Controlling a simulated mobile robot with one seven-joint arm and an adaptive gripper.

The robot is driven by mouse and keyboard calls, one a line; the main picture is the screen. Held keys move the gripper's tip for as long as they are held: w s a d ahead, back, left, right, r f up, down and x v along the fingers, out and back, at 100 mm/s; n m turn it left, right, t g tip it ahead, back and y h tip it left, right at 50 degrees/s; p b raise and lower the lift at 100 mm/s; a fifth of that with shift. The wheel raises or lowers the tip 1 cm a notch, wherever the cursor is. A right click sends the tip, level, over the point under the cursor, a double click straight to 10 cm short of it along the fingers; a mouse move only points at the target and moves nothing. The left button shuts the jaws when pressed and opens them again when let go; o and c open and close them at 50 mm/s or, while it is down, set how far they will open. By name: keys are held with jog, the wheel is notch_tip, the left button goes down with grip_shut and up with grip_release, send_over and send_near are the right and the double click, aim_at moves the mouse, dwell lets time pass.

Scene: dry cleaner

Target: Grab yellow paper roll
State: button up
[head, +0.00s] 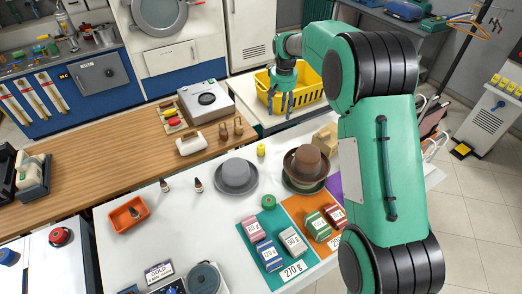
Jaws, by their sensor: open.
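A small yellow roll (261,150) stands on the white table (150,239), behind the grey hat and left of the brown hat. It is small in the picture, so I cannot tell for sure that it is paper. My gripper (280,108) is open, pointing down with its fingers apart. In the picture it appears above and slightly right of the yellow roll, in front of the yellow basket. Nothing shows between the fingers.
A grey hat (236,177) and a brown hat (306,164) stand near the roll. A green roll (268,202) and several weight-labelled blocks lie in front. A yellow basket (312,87) stands behind my gripper. Two small bottles and an orange tray (119,217) are at left.

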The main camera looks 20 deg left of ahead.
jog(key=n, duration=0.1)
send_over(261, 146)
notch_tip(261, 146, down, 14)
jog(key=shift+g+p, duration=0.3)
jog(key=shift+g, duration=0.1)
jog(key=shift+f, duration=4.3)
jog(key=shift+f, duration=0.1)
jog(key=shift+w+f+b, duration=0.15)
jog(key=shift+f+b, duration=0.2)
jog(key=shift+f, duration=2.15)
jog(key=shift+c, duration=0.2)
jog(key=c, duration=1.2)
